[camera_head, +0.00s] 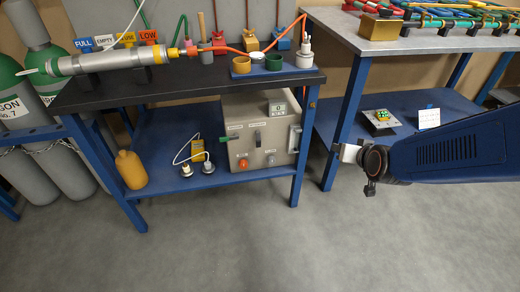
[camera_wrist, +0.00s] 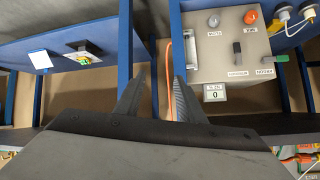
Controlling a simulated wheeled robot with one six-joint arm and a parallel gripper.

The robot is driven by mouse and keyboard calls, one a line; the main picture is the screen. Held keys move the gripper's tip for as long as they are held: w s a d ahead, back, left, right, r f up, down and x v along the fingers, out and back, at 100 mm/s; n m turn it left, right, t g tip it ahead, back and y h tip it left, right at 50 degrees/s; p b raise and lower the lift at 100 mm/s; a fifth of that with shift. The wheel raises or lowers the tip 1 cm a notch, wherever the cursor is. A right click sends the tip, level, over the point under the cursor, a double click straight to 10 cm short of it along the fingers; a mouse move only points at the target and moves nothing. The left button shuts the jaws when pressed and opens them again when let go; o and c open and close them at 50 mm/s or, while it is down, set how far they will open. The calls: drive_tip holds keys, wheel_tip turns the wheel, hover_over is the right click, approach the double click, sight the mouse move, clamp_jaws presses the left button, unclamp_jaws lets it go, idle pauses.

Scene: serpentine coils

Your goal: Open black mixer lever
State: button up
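The beige box (camera_head: 262,160) stands on the blue lower shelf of the left bench; a black lever (camera_head: 257,138) sticks out of its front and points up and down in the picture. The lever also shows in the wrist view (camera_wrist: 237,52), where the scene looks upside down. In the head view the arm's end is right of the box, near the right bench's leg; the fingers are hard to make out there.
A green lever (camera_head: 228,148) sits left of the black one; a red knob (camera_head: 243,164) is below. A display (camera_wrist: 214,94) reads 0. Blue bench legs (camera_head: 302,150) stand between my gripper and the box. A yellow bottle (camera_head: 131,169) is far left. The floor in front is clear.

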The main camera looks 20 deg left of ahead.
drive_tip(key=w+a+f+t+y, duration=0.1)
drive_tip(key=w+a+f, duration=0.1)
drive_tip(key=a+f, duration=0.45)
drive_tip(key=n+t+y, duration=0.4)
approach(259, 145)
drive_tip(key=x, duration=0.7)
drive_tip(key=shift+w+a+f, duration=0.1)
drive_tip(key=shift+w+a, duration=0.15)
drive_tip(key=shift+w, duration=0.05)
clamp_jaws()
